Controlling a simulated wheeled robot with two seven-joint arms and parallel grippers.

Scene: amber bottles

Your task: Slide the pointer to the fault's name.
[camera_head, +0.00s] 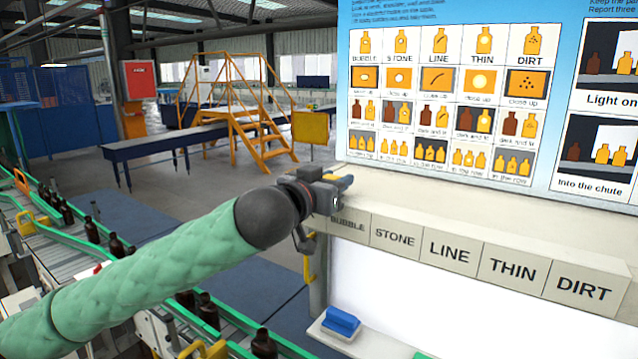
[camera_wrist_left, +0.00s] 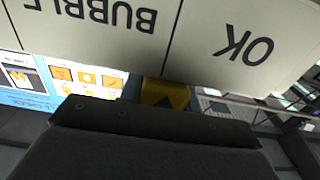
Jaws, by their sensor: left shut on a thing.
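The label rail (camera_head: 465,225) carries the names BUBBLE, STONE, LINE, THIN and DIRT from left to right. In the left wrist view the rail (camera_wrist_left: 205,40) shows upside down, with OK beside BUBBLE. My left gripper (camera_head: 328,190) is at the rail's left end, by the BUBBLE label, and hides the OK label in the head view. It is shut on a yellow piece, seemingly the pointer (camera_wrist_left: 165,94), which sits near the line between OK and BUBBLE. Much of the piece is hidden by the dark gripper. My right gripper is not in view.
A poster of bottle faults (camera_head: 455,100) hangs above the rail. A blue eraser (camera_head: 341,321) lies on a ledge below, near a white board (camera_head: 400,300). Conveyors with amber bottles (camera_head: 117,246) run at the left. The rail's front from STONE to DIRT is clear.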

